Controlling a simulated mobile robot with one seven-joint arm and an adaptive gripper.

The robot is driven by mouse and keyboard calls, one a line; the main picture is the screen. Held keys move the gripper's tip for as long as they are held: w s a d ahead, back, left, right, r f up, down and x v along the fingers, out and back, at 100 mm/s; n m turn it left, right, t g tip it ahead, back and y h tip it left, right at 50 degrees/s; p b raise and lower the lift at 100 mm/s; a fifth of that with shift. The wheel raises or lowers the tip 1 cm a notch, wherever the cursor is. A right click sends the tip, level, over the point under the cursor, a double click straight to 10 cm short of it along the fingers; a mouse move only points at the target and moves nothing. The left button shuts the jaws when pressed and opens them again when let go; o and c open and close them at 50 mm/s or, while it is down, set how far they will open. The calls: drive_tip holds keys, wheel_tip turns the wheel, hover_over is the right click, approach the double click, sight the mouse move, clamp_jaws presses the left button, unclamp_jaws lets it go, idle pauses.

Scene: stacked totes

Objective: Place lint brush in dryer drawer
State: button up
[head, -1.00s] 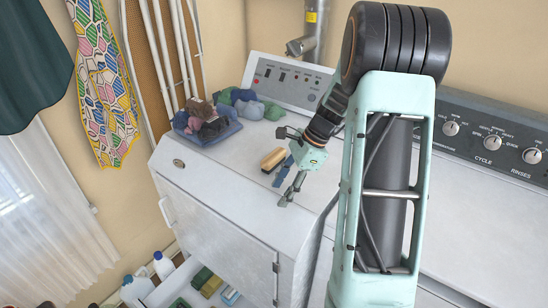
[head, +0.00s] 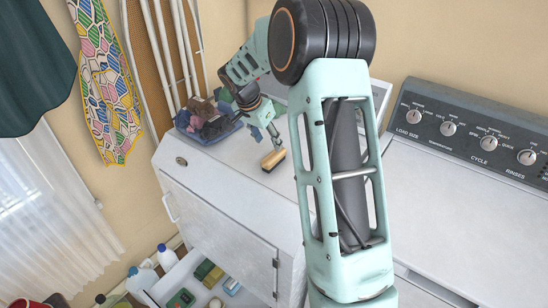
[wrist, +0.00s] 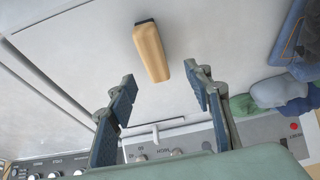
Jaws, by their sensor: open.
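The lint brush (head: 273,160), with a tan wooden back and a dark underside, lies on the white top of the dryer (head: 215,190). My gripper (head: 267,141) is open and empty just above and behind the brush. In the wrist view the brush (wrist: 151,50) lies just beyond the tips of my open gripper (wrist: 159,72), roughly centred between them but apart from both. The drawer (head: 172,279) at the bottom of the dryer is pulled out and holds several green, tan and blue items.
A blue tray (head: 218,133) of crumpled cloths stands left of my gripper on the dryer; its edge shows in the wrist view (wrist: 293,35). The washer (head: 460,215) stands to the right. Bottles (head: 167,257) stand behind the drawer. The dryer's front top is clear.

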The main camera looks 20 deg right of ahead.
sight(274, 154)
drive_tip(key=x, duration=0.3)
drive_tip(key=p+x, duration=0.1)
drive_tip(key=x, duration=0.1)
drive_tip(key=s+x, duration=0.1)
drive_tip(key=x, duration=0.1)
drive_tip(key=shift+w+d+f+p, duration=0.1)
drive_tip(key=shift+f+p, duration=0.1)
drive_tip(key=shift+p, duration=0.15)
drive_tip(key=shift+w+d+f, duration=0.15)
drive_tip(key=shift+f, duration=0.35)
drive_tip(key=shift+f+b, duration=0.25)
drive_tip(key=shift+b, duration=0.35)
drive_tip(key=shift+c, duration=0.4)
clamp_jaws()
drive_tip(key=shift+r+p, duration=0.2)
drive_tip(key=shift+p, duration=0.15)
